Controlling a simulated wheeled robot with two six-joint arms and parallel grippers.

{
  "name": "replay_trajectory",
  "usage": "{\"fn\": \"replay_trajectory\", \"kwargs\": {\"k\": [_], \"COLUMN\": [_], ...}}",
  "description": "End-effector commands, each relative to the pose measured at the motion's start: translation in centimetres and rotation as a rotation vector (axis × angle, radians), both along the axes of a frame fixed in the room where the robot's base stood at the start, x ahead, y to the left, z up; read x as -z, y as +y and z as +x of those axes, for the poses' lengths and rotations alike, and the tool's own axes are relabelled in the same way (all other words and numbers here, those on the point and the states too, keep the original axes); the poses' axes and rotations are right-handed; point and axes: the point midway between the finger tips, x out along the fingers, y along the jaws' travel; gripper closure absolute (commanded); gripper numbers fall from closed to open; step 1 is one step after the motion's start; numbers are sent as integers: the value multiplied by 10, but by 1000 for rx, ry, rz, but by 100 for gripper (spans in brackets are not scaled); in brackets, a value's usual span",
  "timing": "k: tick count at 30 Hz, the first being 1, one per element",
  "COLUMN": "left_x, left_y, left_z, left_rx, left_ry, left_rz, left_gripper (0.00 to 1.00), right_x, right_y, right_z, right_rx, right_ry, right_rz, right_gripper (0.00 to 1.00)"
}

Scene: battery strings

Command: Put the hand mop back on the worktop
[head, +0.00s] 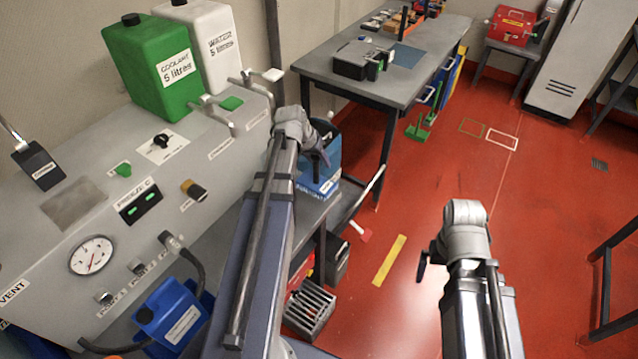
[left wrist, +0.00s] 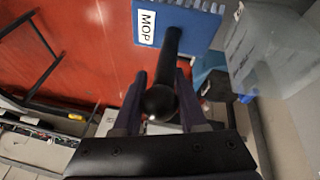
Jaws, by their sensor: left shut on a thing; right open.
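The hand mop has a blue plate (left wrist: 190,22) with a white MOP label and a dark round-ended handle (left wrist: 171,50). In the left wrist view my left gripper (left wrist: 162,80) is shut on that handle, with the plate beyond the fingertips. A grey worktop (head: 430,75) stands on dark legs at the back, apart from the gripper. My right gripper (head: 424,268) is open over the red floor.
The worktop carries a black case (head: 352,62), a blue mat (head: 408,54) and small parts at its far end. The console (head: 60,190) at left bears a green coolant container (head: 150,85) and a white water container (head: 208,45). Red floor (head: 400,200) is open on the right.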

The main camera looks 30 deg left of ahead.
Motion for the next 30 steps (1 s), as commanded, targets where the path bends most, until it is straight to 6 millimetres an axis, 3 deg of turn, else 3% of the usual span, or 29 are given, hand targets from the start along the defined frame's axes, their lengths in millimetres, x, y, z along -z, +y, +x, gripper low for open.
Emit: {"fn": "replay_trajectory", "kwargs": {"k": [1, 3, 11, 21, 30], "left_x": [17, 23, 26, 63, 61], "left_y": [0, 0, 0, 0, 0], "left_z": [0, 0, 0, 0, 0], "left_rx": [0, 0, 0, -1, -1], "left_ry": [0, 0, 0, 0, 0], "left_rz": [0, 0, 0, 0, 0], "left_gripper": [100, 100, 100, 100, 100], "right_x": [17, 23, 26, 62, 61], "right_y": [0, 0, 0, 0, 0], "right_z": [0, 0, 0, 0, 0], "right_rx": [0, 0, 1, 2, 2], "right_ry": [0, 0, 0, 0, 0], "right_rz": [0, 0, 0, 0, 0], "right_gripper": [0, 0, 0, 0, 0]}}
